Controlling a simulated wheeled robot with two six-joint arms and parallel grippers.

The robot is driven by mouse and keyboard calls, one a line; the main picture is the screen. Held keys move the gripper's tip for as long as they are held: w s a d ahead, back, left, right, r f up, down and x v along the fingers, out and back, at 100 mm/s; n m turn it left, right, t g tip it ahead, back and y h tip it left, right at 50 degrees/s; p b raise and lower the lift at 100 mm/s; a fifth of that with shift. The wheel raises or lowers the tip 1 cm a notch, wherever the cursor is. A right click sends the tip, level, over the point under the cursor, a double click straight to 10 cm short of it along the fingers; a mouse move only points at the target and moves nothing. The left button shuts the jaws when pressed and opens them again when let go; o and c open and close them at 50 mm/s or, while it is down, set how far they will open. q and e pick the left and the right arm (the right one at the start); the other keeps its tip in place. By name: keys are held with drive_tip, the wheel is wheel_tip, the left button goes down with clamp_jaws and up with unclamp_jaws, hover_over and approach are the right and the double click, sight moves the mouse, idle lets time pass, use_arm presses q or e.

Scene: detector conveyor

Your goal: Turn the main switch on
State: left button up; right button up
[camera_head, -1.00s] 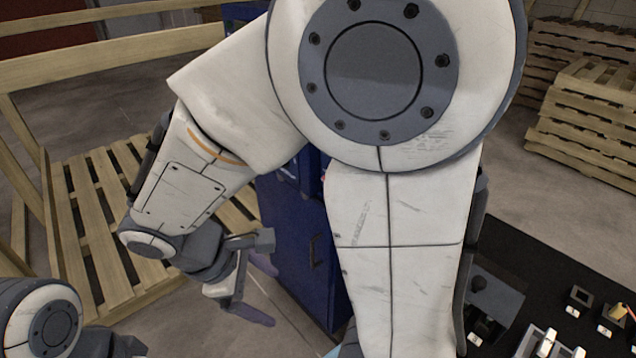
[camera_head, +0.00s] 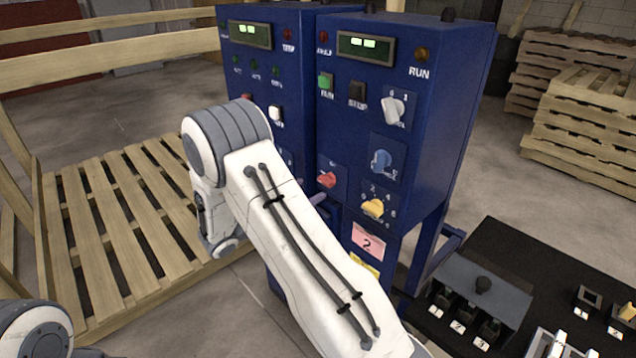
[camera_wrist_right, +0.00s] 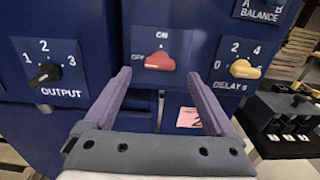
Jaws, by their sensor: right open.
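The main switch is a red knob (camera_head: 327,180) low on the blue cabinet. In the right wrist view the red knob (camera_wrist_right: 159,62) has ON above it and OFF at its left; its handle lies roughly sideways, toward the OFF side. My right gripper (camera_wrist_right: 158,75) is open and empty, with one purple finger on each side of the knob in that view; no contact can be made out. In the head view my right arm covers most of that gripper. My left gripper is not in view.
A yellow delay knob (camera_head: 373,208) sits right of the switch, a blue knob (camera_head: 381,161) above that. A black output knob (camera_wrist_right: 46,73) is at the left. A black control desk (camera_head: 500,260) stands at lower right.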

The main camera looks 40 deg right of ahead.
sight(323, 182)
drive_tip(key=d, duration=0.4)
drive_tip(key=shift+w+d+p, duration=0.15)
drive_tip(key=shift+d+p, duration=0.2)
drive_tip(key=shift+d, duration=0.05)
